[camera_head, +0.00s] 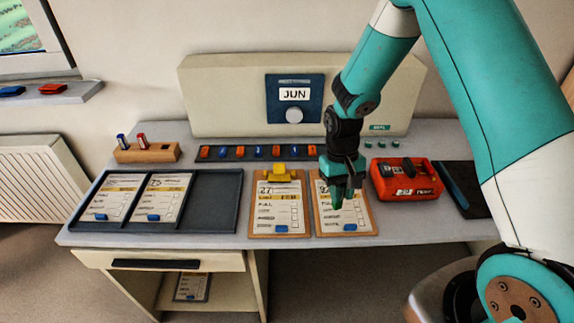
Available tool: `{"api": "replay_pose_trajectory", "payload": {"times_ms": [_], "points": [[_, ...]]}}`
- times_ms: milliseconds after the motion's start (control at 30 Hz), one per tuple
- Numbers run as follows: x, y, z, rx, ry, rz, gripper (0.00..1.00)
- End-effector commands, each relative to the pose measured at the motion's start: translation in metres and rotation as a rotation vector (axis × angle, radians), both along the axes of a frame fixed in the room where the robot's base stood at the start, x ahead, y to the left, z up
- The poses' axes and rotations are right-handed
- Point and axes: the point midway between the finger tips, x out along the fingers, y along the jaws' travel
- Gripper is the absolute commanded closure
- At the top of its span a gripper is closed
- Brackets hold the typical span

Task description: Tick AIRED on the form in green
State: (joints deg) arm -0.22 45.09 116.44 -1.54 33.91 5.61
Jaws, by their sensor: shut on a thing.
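My gripper (340,192) is shut on a green marker (337,202), its tip pointing down over the right clipboard. That clipboard (367,228) holds a printed form (353,211) with rows of text and check boxes. The gripper hides part of the form's top and left. I cannot tell if the tip touches the paper. The left clipboard (257,229) holds another form (277,213) under a yellow clip (281,173). The row words, AIRED among them, are too small to read surely. A wooden pen block (150,154) at the left holds a blue and a red marker.
A dark tray (215,205) with two cards lies at the left, its right part empty. A red box (405,180) stands right of the clipboards. A strip of orange and blue pieces (240,153) runs behind, before a panel (227,95) reading JUN.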

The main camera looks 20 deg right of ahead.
Motion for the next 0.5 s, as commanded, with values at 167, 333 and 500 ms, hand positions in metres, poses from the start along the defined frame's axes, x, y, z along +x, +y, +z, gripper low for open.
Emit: {"api": "replay_pose_trajectory", "payload": {"times_ms": [167,333,500], "points": [[0.021,0.030,0.008,0.002,0.003,-0.307,0.96],[0.040,0.066,0.010,0.003,0.001,-0.658,0.96],[0.051,0.090,0.009,0.002,-0.001,-0.910,0.96]]}}
